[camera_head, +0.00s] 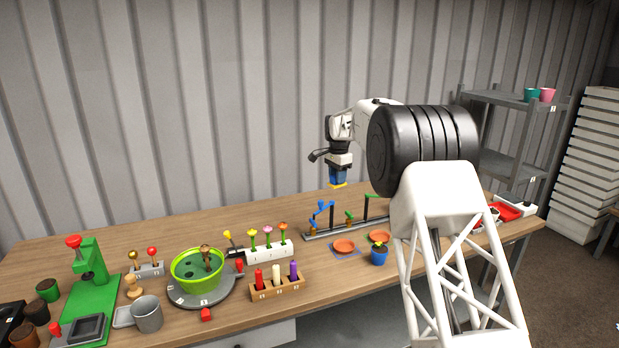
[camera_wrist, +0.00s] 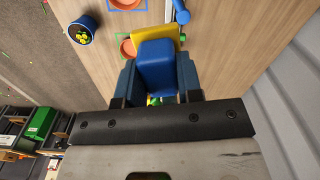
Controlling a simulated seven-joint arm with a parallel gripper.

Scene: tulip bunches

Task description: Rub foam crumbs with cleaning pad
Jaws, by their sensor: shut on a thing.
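My gripper (camera_head: 339,167) is above the back of the workbench, at the centre of the head view. It is shut on the blue handle of the cleaning pad (camera_head: 339,185), whose yellow face points down and appears clear of the bench top. In the wrist view the blue handle of the pad (camera_wrist: 155,62) sits between the two dark blue fingers of my gripper (camera_wrist: 157,78), with the yellow part showing beyond it. A small green bit shows just below the handle in the wrist view; I cannot tell what it is. I cannot make out foam crumbs for sure.
A rail with blue and green fixtures (camera_head: 347,229) stands near the pad. Orange saucers (camera_head: 344,246) and a blue pot (camera_head: 379,256) are in front of it. A green pot on a turntable (camera_head: 200,295) and candle block (camera_head: 278,288) stand left. The back left bench is clear.

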